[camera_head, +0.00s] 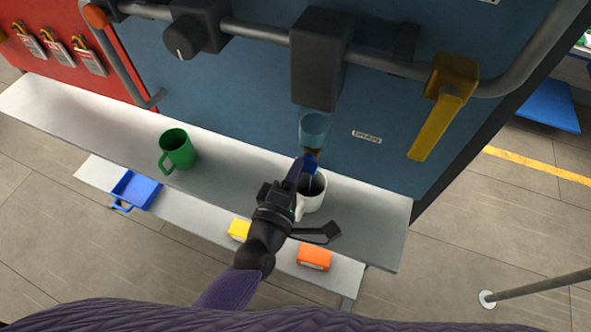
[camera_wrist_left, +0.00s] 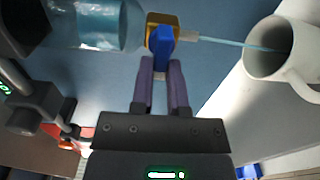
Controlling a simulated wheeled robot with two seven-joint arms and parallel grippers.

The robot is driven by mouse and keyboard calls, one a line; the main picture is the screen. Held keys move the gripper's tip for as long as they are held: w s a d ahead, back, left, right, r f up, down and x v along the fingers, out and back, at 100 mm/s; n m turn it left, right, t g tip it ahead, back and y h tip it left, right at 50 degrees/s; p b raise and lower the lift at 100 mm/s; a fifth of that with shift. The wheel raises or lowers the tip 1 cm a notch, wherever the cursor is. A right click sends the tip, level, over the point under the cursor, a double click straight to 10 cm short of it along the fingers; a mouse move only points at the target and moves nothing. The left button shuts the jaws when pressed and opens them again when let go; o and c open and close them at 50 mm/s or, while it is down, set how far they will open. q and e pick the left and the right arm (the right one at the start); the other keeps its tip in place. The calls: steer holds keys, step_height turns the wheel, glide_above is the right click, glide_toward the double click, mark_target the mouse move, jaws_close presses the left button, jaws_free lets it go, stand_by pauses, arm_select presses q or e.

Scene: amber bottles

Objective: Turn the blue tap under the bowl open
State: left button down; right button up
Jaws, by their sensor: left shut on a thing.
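The blue tap (camera_head: 311,160) is under the light-blue see-through bowl (camera_head: 314,128) on the blue panel. In the left wrist view the tap has a brass body and a blue handle (camera_wrist_left: 161,44), and the bowl (camera_wrist_left: 98,22) holds liquid. My left gripper (camera_head: 305,165) reaches up to it; in the left wrist view its purple fingers (camera_wrist_left: 163,72) are closed on the blue handle. A thin pale stream (camera_wrist_left: 232,43) runs from the spout into the white mug (camera_wrist_left: 290,55). The mug (camera_head: 314,198) stands on the shelf below, partly behind my arm. My right gripper is out of view.
A green mug (camera_head: 177,150) stands on the grey shelf (camera_head: 80,120) to the left. A yellow lever (camera_head: 436,125) and a black knob (camera_head: 182,37) are on the pipe above. A blue tray (camera_head: 136,188), yellow block (camera_head: 239,230) and orange block (camera_head: 314,258) are lower down.

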arm_select(q)
steer(key=c, duration=0.6)
jaws_free()
steer(key=shift+s, duration=0.1)
steer(key=b+v, duration=0.1)
steer(key=v, duration=0.8)
steer(key=shift+s+a, duration=0.1)
steer(key=shift+s, duration=0.25)
